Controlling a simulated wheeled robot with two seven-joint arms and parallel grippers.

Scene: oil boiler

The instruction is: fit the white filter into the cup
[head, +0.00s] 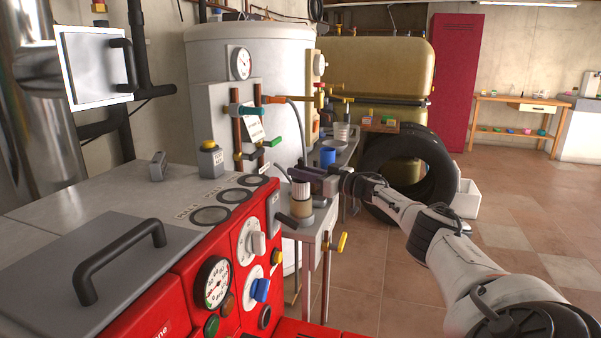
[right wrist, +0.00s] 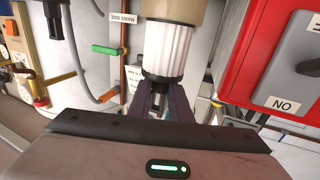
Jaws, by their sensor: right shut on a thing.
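The white pleated filter (head: 302,191) shows under my right gripper (head: 306,176) in the head view. The right wrist view shows the filter (right wrist: 170,48) with a dark end piece, and my right gripper (right wrist: 157,98) is shut on that end. The tan cup (head: 299,208) is directly below the filter in the head view. In the right wrist view the cup (right wrist: 173,10) is at the top edge. The filter's far end meets the cup's mouth or lies inside it; how deep is hidden. My left gripper is not in view.
The red boiler panel (head: 247,247) with gauges and knobs stands close at the left. A blue mug (head: 327,156) sits on the bench behind. Pipes with a green lever (head: 272,141) and black tyres (head: 410,170) are farther back. Open floor (head: 375,285) lies at the right.

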